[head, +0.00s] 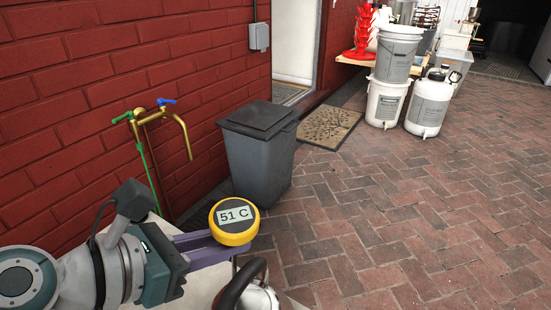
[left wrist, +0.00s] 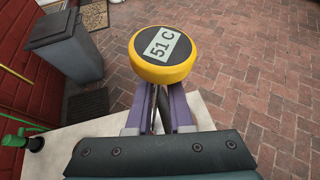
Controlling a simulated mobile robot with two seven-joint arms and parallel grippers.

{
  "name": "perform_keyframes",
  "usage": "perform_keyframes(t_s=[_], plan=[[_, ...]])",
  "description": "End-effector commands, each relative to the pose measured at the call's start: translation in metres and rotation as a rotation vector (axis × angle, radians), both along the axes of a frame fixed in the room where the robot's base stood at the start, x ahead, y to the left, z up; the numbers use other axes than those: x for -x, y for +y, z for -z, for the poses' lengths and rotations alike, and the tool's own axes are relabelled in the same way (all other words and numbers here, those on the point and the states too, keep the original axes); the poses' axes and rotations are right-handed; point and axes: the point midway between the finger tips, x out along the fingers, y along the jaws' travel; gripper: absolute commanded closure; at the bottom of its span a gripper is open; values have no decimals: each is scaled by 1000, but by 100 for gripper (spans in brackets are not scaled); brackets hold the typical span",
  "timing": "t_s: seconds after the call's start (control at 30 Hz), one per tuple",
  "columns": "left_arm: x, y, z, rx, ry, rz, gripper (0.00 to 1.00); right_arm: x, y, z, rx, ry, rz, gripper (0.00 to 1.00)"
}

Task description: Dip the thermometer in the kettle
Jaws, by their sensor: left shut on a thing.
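The thermometer (head: 234,222) has a round yellow head with a display reading 51 C. My left gripper (head: 205,246) is shut on it, just under the head. In the left wrist view the thermometer (left wrist: 163,56) sits at the tips of the purple fingers (left wrist: 161,105), with part of its thin stem showing between them. The kettle (head: 258,298) is at the bottom edge of the head view, partly cut off, with a dark curved handle and shiny metal body. The thermometer head is above and slightly left of it. The stem's lower end is hidden. My right gripper is not in view.
A pale surface (head: 205,282) lies under my left arm. A grey bin (head: 262,155) stands against the red brick wall beyond it. Brass taps (head: 160,118) with green and blue levers are at left. White buckets (head: 388,98) stand far right. The brick paving is open.

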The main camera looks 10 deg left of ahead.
Motion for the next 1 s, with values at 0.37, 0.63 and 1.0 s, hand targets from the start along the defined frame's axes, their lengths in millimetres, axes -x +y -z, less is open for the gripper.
perform_keyframes(t_s=[0.37, 0.63, 1.0], plan=[[0, -1, 0, 3, 1, 1, 100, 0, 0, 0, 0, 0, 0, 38], [0, -1, 0, 3, 1, 1, 100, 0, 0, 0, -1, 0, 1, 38], [0, -1, -9, 3, 1, 1, 100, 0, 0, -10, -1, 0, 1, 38]])
